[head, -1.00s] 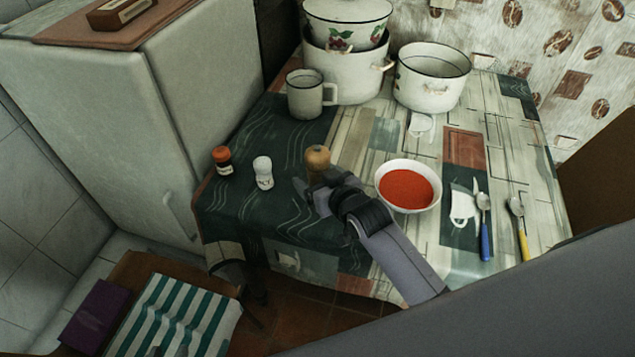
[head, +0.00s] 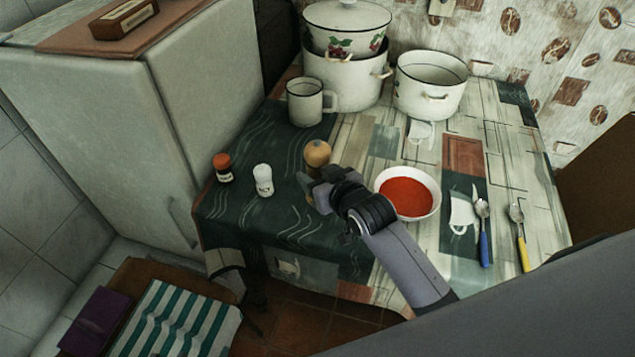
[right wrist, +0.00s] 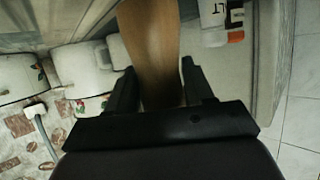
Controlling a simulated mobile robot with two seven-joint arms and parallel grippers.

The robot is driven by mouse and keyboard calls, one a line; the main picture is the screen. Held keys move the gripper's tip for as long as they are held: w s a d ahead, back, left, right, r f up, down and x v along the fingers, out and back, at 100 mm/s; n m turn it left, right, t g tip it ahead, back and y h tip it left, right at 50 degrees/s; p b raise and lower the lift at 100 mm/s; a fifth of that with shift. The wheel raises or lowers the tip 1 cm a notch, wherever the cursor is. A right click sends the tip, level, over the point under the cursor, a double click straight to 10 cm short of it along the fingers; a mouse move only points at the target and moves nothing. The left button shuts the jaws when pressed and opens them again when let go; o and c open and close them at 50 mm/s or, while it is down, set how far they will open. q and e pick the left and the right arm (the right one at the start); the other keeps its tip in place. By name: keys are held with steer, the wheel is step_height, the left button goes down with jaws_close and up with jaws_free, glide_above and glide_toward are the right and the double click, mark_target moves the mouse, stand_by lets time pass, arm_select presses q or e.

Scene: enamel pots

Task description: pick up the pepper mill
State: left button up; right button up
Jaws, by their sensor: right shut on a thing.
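The pepper mill (head: 317,153) is a light brown wooden mill with a rounded top. It stands upright in my right gripper (head: 318,184), between the white salt shaker and the bowl. The gripper is shut on its body. In the right wrist view the mill (right wrist: 151,45) shows as a tall wooden shape between the two dark fingers (right wrist: 152,88). In the head view the gripper hides its lower part, so the gap to the table cannot be seen. My left gripper is not in view.
A white bowl of red soup (head: 434,208) is close to the right of my gripper. A salt shaker (head: 263,180) and a red-capped shaker (head: 223,168) stand at left. A mug (head: 304,103) and enamel pots (head: 430,90) stand behind. Spoons (head: 482,225) lie at right.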

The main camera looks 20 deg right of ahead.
step_height(320, 180, up, 17)
steer(key=shift+f+p, duration=0.15)
steer(key=shift+p, duration=0.45)
